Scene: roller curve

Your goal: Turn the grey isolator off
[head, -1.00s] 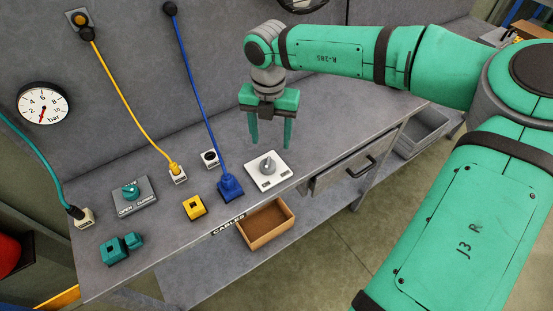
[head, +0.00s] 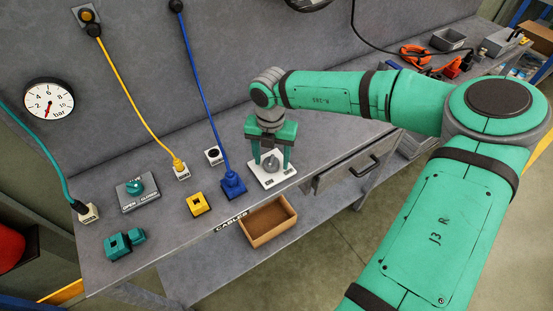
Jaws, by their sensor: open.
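The grey isolator is a round grey knob (head: 271,163) on a white plate (head: 283,178) with two dark labels along its front edge. It sits on the bench right of the blue plug. My gripper (head: 271,165) points down over the plate with its green fingers apart, one on each side of the knob. Whether the fingers touch the knob cannot be told. The label text is too small to read, and the knob's pointer direction is unclear.
A blue plug (head: 232,184) with its cable stands close left of the plate. A yellow block (head: 198,204), a teal valve knob (head: 135,187) and teal blocks (head: 124,243) lie further left. An open cardboard box (head: 268,222) hangs below the front edge, beside a drawer (head: 350,172).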

